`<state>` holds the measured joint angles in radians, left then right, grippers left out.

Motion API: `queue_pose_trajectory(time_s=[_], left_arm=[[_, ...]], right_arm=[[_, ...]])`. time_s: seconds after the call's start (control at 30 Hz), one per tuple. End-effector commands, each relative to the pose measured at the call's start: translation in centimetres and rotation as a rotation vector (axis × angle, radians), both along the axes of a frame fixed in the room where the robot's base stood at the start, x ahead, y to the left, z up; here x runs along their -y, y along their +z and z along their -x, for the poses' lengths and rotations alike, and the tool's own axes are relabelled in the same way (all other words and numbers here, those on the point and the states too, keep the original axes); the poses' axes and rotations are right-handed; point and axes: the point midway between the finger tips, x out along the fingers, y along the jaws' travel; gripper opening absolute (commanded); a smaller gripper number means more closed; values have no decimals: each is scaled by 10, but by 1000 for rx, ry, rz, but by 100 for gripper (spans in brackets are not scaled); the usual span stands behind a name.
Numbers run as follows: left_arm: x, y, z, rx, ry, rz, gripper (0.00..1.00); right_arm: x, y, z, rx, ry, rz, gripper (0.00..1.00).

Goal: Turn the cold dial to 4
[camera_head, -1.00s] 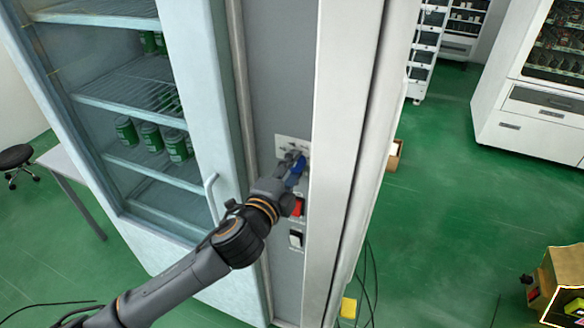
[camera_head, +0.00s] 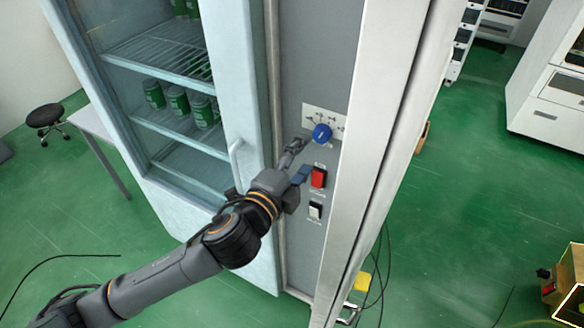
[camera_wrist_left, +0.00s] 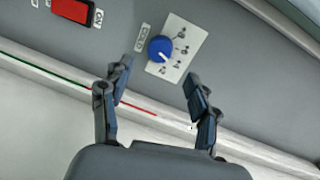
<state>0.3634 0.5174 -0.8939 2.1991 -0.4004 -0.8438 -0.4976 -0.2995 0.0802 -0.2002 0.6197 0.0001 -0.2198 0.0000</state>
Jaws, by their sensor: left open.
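The cold dial is a round blue knob (camera_head: 321,132) on a white marked plate (camera_head: 311,117) on the grey control panel of the fridge. It also shows in the left wrist view (camera_wrist_left: 161,48), with a white pointer mark and numbers around it that are too small to read surely. My left gripper (camera_head: 300,158) is open and empty, a little below and left of the dial in the head view. In the left wrist view its fingers (camera_wrist_left: 160,80) are spread, with the dial beyond and between them, not touched. My right gripper is out of view.
A red switch (camera_head: 318,177) and a black-and-white switch (camera_head: 315,210) sit below the dial. The fridge's glass door with a white handle (camera_head: 235,158) stands left of the panel. Green cans (camera_head: 178,101) stand inside.

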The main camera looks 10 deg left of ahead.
Motion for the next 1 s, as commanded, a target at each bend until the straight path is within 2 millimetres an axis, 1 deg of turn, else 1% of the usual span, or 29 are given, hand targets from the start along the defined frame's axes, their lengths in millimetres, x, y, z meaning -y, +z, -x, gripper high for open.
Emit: queue_pose_trajectory(time_s=[0.03, 0.13, 0.23, 0.33, 0.87, 0.97, 1.0], left_arm=[[-5, 0, 10, -2, 0, -1, 60], [-11, 2, 25, -2, 0, -1, 60], [-16, 3, 36, -1, 1, -1, 60], [-18, 4, 41, 0, 1, -1, 60], [-19, 4, 42, -1, 1, -1, 60], [-20, -9, 36, -23, 12, 4, 60], [-23, -21, 31, -42, 23, 8, 60]], right_arm=[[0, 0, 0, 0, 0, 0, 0], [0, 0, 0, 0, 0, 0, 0], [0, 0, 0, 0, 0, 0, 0], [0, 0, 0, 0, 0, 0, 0], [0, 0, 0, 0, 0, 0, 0], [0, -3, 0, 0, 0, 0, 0], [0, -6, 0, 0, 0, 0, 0]])
